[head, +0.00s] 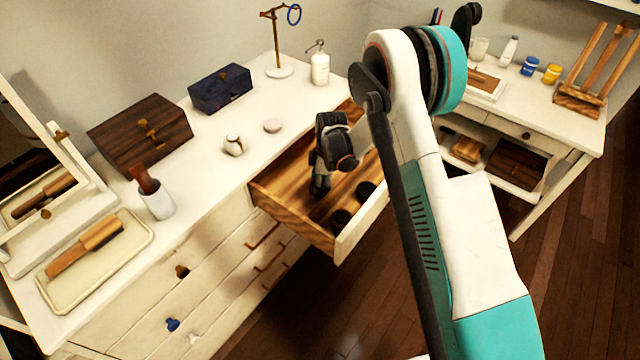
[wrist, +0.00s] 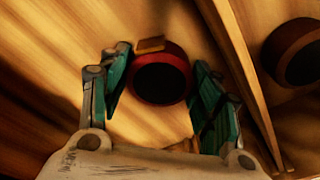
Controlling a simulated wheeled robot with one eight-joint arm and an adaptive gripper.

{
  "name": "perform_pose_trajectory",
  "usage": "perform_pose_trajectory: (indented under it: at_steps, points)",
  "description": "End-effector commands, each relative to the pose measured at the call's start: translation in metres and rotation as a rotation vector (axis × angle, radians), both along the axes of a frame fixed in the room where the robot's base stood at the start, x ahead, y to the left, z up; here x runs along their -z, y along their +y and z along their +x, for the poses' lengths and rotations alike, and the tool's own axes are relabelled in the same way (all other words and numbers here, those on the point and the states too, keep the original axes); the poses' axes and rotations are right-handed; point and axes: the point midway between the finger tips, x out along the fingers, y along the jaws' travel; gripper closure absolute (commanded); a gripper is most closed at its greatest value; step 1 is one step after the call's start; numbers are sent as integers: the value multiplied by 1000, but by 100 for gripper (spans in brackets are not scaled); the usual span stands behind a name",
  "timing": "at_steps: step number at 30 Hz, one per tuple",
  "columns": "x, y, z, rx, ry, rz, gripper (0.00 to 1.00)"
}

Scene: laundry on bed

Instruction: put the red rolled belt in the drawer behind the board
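The red rolled belt (wrist: 183,66) shows in the wrist view as a round roll with a dark centre, lying on the striped wooden drawer floor. A small tan piece sits at its far edge. My gripper (head: 320,190) reaches down into the open drawer (head: 290,208). Its fingers are apart on either side of the belt, with a narrow gap visible at the left. The thin upright wooden board (wrist: 234,58) runs through the drawer just right of the belt and gripper. In the head view my gripper hides the belt.
A dark roll (wrist: 296,52) lies across the board; two dark rolls (head: 341,218) show near the drawer's front panel. The dresser top carries a brown box (head: 140,135), a blue box (head: 220,88), a white jar (head: 234,145) and a cup (head: 157,202).

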Motion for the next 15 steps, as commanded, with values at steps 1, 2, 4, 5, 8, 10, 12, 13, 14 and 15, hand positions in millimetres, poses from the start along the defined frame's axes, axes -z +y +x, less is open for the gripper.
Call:
perform_pose_trajectory:
  at_steps: [1,2,4,5,8,10,12,13,14,15]
  points:
    - [0,0,0,0,0,0,27]
    - [-1,0,0,0,0,0,25]
    - [-1,0,0,0,0,0,25]
    - [-1,0,0,0,0,0,25]
    - [-1,0,0,0,0,0,25]
    - [-1,0,0,0,0,0,25]
    - [-1,0,0,0,0,0,25]
    - [-2,0,0,0,0,0,25]
    - [-3,0,0,0,0,0,25]
    - [-5,0,0,0,0,0,25]
